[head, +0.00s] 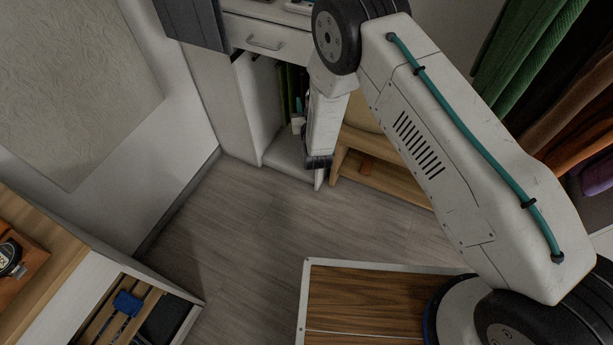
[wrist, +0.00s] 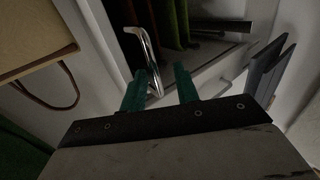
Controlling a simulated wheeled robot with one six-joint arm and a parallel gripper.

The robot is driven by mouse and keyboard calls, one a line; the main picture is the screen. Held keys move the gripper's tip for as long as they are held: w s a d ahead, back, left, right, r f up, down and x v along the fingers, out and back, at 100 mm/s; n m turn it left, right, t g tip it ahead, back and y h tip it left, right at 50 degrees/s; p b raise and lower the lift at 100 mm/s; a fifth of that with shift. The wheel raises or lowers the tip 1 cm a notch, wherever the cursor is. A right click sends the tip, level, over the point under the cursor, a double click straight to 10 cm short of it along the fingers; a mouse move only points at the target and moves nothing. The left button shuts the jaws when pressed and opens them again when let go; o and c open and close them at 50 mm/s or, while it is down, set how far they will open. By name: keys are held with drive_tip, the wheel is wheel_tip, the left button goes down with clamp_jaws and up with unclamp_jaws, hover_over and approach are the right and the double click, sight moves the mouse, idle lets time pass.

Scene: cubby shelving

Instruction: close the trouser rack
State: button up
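The trouser rack shows as a narrow white unit with dark green and dark trousers (head: 290,90) hanging in it, low in the white cabinet at the back in the head view. In the wrist view, red and green trousers (wrist: 180,22) hang beyond a white panel (wrist: 107,45). A shiny curved metal handle (wrist: 147,50) stands at that panel. My gripper (wrist: 160,70) has its two green fingers apart, with the lower end of the handle between them, nearer the left finger. I cannot tell whether they touch. In the head view my forearm hides most of this area.
A closed drawer (head: 265,38) sits above the rack. A wooden bench (head: 375,177) stands to its right, with clothes (head: 535,60) hanging farther right. A wooden-topped unit (head: 60,275) with an open drawer is at lower left. The grey floor (head: 235,235) between is clear.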

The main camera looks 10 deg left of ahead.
drive_tip(key=s+d+n+g+y, duration=0.25)
drive_tip(key=s+n+y, duration=0.3)
drive_tip(key=s, duration=0.35)
drive_tip(key=s+f+n+g+h, duration=0.7)
drive_tip(key=s+f+n+g, duration=0.3)
drive_tip(key=f+g, duration=0.3)
drive_tip(key=shift+s+a+f+n, duration=0.35)
drive_tip(key=shift+s+f+n, duration=0.1)
drive_tip(key=shift+f, duration=0.65)
idle(0.4)
